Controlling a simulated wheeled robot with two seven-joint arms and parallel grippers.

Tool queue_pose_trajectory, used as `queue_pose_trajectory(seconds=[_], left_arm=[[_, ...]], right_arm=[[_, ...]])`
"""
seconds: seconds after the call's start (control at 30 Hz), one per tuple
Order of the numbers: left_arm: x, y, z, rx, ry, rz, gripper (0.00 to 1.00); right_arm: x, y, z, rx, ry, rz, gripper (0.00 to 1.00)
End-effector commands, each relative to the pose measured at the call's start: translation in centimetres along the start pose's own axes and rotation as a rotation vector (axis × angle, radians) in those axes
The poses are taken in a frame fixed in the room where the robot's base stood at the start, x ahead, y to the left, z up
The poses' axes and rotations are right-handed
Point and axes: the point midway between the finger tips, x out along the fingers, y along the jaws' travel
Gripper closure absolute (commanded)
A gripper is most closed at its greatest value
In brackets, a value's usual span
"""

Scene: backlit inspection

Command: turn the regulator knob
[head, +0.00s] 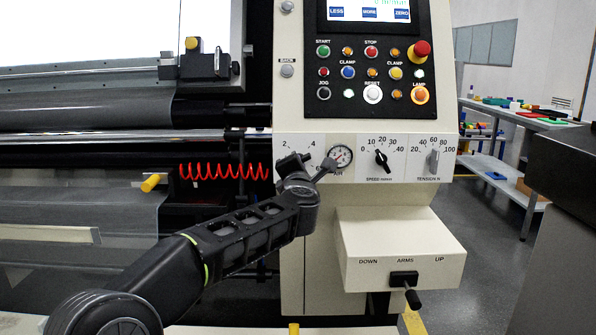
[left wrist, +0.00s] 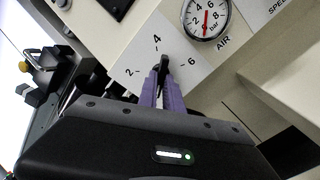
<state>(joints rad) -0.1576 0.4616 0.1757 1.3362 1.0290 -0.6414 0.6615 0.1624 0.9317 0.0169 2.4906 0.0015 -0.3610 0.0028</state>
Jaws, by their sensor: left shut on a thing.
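The regulator knob (left wrist: 164,62) is small and black, on a white plate (left wrist: 133,62) marked 2, 4 and 6. In the left wrist view it sits between the two purple fingertips of my left gripper (left wrist: 161,78), which is shut on it. The knob's exact pointing is hard to tell because the fingers cover part of it. In the head view my left gripper (head: 308,164) reaches up from lower left and hides the knob, with the 2 and 4 showing above. My right gripper is in neither view.
The air gauge (head: 340,157) is close right of the left gripper; it also shows in the left wrist view (left wrist: 206,18). Further right are the speed knob (head: 381,159) and tension knob (head: 433,160). Below juts the arms-lever box (head: 400,235). A red coiled hose (head: 225,172) hangs left.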

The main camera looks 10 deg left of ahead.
Motion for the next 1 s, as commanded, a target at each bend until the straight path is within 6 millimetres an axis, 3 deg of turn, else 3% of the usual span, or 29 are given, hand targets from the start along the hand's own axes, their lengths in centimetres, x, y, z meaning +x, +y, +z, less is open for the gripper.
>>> queue_pose_trajectory(seconds=[0.53,0.57,0.8,1.0], left_arm=[[0.02,-0.22,-0.06,-0.041,0.002,-0.003,1.00],[0.02,-0.22,-0.06,-0.042,0.002,-0.003,0.89],[0.01,-0.13,-0.04,-0.040,0.001,-0.002,0.70],[0.01,-0.07,-0.03,-0.039,0.001,-0.001,0.68]], right_arm=[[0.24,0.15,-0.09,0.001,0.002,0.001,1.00],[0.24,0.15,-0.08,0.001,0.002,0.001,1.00],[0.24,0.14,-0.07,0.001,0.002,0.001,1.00],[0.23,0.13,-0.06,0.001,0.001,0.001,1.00]])
